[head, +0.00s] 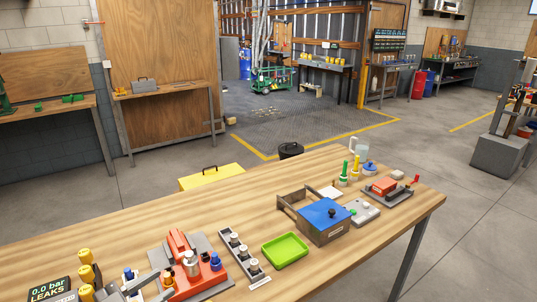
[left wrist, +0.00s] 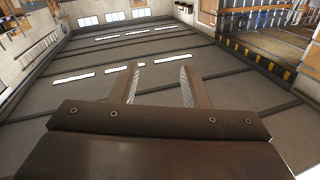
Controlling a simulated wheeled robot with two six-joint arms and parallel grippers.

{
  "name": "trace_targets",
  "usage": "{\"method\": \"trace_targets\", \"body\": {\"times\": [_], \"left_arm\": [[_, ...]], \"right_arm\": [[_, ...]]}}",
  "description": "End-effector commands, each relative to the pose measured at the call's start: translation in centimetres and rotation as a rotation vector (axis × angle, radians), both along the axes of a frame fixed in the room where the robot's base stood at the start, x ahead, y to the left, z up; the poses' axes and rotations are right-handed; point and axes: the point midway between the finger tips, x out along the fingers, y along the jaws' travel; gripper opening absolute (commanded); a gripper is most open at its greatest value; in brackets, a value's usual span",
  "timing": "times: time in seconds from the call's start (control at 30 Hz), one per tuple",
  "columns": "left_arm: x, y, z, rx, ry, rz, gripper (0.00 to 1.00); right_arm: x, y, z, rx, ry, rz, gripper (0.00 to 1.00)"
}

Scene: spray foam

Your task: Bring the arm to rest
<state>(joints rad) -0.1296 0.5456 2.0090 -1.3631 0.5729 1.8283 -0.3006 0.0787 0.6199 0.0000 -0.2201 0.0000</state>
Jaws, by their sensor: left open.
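Past the fingers is a wide grey surface with bright strips, far off. My right gripper is in neither view.
The workbench (head: 130,232) holds a red fixture (head: 182,262), a strip of knobs (head: 241,256), a green tray (head: 285,250), a blue-lidded box (head: 325,218) and a pressure display (head: 50,290). The bench's left middle is bare. A yellow case (head: 210,177) stands behind it.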

Motion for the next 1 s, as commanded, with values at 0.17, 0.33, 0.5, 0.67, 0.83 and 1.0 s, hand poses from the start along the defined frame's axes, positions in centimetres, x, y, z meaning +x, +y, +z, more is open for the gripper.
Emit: {"method": "trace_targets", "body": {"times": [0.17,0.33,0.5,0.67,0.83,1.0], "left_arm": [[-0.1,2.8,3.2,-0.131,-0.162,0.283,0.42],[-1.0,7.0,3.6,-0.184,-0.181,0.602,0.42],[-3.1,11.1,1.0,-0.166,-0.055,0.906,0.42],[-6.3,13.4,-3.3,-0.087,0.182,1.119,0.42],[-11.2,13.3,-8.7,0.048,0.521,1.214,0.42],[-16.4,11.0,-12.9,0.195,0.85,1.157,0.42]], "right_arm": [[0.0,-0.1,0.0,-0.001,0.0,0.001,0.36],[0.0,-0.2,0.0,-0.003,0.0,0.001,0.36],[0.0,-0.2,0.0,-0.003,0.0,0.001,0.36],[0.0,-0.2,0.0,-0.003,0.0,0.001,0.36],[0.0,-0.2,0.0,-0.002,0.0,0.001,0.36],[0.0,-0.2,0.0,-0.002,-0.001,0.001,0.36]]}}
